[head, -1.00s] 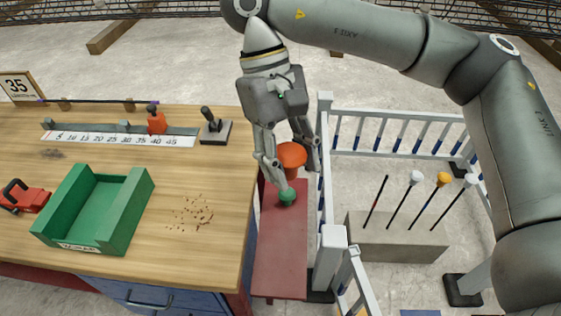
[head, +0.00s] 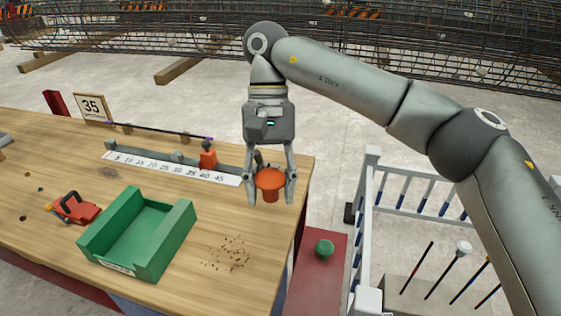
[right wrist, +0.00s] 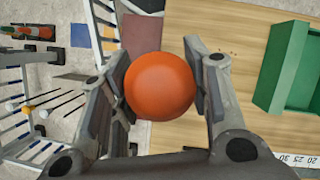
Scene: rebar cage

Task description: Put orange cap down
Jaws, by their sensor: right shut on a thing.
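The orange cap (head: 270,181) is round-topped with a narrower stem below. My right gripper (head: 271,190) is shut on it and points down, holding it over the right end of the wooden workbench. In the right wrist view the cap (right wrist: 160,86) sits between both fingers, with the bench top behind it. I cannot tell from these views how high it is above the bench. My left gripper is not in view.
A green tray (head: 185,222) stands on the bench (head: 60,160), with brown crumbs (head: 226,252) to its right. A ruler strip (head: 170,168) with an orange stop (head: 208,155) lies behind. A green cap (head: 325,248) rests on a red surface beside the bench, near a white railing (head: 372,200).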

